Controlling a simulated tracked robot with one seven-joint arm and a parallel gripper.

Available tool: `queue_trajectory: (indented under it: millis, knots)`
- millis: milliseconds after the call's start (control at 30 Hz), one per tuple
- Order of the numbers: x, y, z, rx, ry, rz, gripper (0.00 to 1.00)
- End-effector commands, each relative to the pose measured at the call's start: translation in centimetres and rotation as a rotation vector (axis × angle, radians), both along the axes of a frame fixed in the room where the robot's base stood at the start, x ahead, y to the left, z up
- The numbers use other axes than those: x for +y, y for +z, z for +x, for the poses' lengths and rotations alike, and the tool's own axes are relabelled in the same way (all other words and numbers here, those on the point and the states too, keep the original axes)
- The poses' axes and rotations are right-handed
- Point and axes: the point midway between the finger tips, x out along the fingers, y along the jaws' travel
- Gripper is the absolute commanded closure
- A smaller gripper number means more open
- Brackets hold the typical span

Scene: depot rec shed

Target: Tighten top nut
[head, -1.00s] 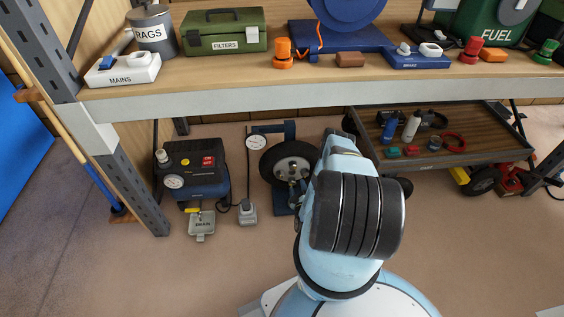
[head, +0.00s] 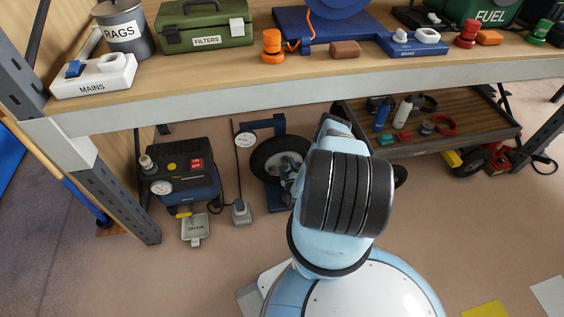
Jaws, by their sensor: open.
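A black-tyred wheel (head: 262,158) with a metal hub is mounted on a dark blue stand (head: 262,124) on the floor under the bench. The hub (head: 288,168) shows only in part, beside my arm. Single nuts on it are too small to make out, so I cannot tell the top nut or how tight it is. My arm reaches forward from my base, just right of the wheel, and covers part of it. My gripper is hidden behind the arm links.
A compressor (head: 182,172) and a grey pedal-like unit (head: 240,212) stand left of the wheel. A wooden-decked cart (head: 465,140) stands to the right. The bench (head: 300,88) overhangs the wheel; its metal leg (head: 120,205) is at left. The front floor is mostly clear.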

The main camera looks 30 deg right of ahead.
Motion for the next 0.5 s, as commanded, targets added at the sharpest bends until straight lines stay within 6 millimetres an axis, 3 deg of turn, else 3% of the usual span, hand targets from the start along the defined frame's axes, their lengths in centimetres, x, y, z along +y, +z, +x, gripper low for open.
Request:
queue_trajectory:
  millis: [500]
  knots:
    - [0.73,-0.03,1.02,0.001,0.019,0.0,0.26]
